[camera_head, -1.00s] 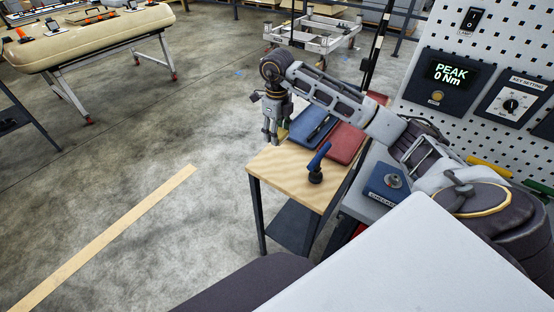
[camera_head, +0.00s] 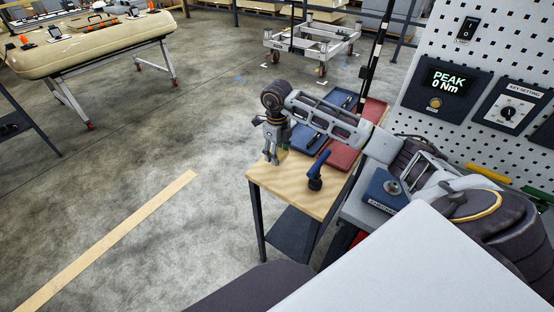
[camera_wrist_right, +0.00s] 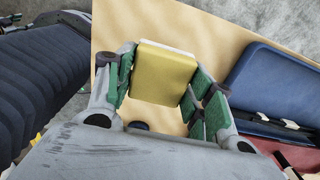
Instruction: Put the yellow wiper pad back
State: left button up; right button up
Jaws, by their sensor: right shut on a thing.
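My right gripper (camera_head: 272,160) is over the far left corner of the small wooden-topped table (camera_head: 298,188), fingers pointing down. It is shut on the yellow wiper pad (camera_wrist_right: 163,72), which sits between the green-lined fingers in the right wrist view. The pad is a flat yellow block with a pale edge at its far side. In the head view only a small bit of yellow (camera_head: 282,153) shows behind the fingers. I cannot tell whether the pad touches the tabletop. My left gripper is not in view.
A blue tray (camera_head: 343,97) and a red tray (camera_head: 341,156) lie right of the gripper, partly behind my arm. A blue checker box (camera_head: 384,192) and a pegboard (camera_head: 520,60) are at right.

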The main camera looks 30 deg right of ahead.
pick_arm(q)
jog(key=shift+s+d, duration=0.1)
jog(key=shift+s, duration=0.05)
pick_arm(e)
jog(key=shift+f, duration=0.1)
jog(key=shift+f, duration=1.7)
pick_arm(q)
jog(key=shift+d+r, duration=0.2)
pick_arm(e)
jog(key=shift+f, duration=0.1)
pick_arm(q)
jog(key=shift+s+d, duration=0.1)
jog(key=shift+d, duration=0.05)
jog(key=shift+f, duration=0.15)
pick_arm(e)
jog(key=shift+f, duration=0.15)
